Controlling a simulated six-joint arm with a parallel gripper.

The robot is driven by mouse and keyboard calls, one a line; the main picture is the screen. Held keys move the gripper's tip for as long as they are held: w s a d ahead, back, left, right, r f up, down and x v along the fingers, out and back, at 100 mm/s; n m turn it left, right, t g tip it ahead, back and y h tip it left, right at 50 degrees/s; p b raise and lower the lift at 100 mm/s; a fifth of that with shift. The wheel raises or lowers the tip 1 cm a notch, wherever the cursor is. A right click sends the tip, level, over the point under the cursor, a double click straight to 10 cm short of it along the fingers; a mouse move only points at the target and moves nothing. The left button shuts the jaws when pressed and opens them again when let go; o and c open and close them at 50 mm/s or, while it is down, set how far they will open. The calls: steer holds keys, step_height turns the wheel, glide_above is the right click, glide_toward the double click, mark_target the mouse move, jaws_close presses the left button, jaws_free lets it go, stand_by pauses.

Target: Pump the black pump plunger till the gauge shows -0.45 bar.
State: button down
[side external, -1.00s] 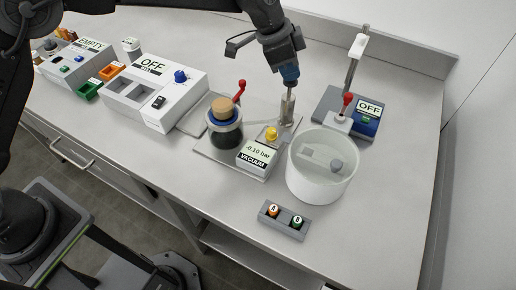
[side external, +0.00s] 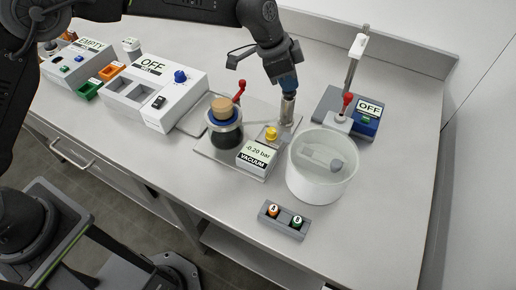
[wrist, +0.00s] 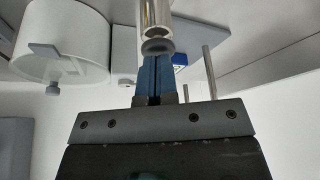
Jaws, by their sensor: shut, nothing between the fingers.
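The gauge (side external: 258,153) on the vacuum unit reads -0.20 bar. The metal pump cylinder (side external: 287,110) stands upright behind the gauge. My gripper (side external: 288,90) is directly over the cylinder's top, pointing down, with its blue fingers together. The wrist view shows the dark round plunger knob (wrist: 157,46) at the end of the bright cylinder (wrist: 155,18). The shut fingertips (wrist: 155,62) are against or very close to the knob, with nothing between them. In the side view the gripper hides the knob.
A dark jar with a tan stopper (side external: 222,108) and red-handled valve (side external: 240,88) stand left of the pump. A yellow knob (side external: 271,133) sits in front. The front bench is mostly clear.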

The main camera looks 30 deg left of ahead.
steer(key=shift+r, duration=2.45)
steer(key=shift+f, duration=2.65)
steer(key=shift+r, duration=2.65)
steer(key=shift+f, duration=0.1)
steer(key=shift+f, duration=2.55)
steer(key=shift+r, duration=2.65)
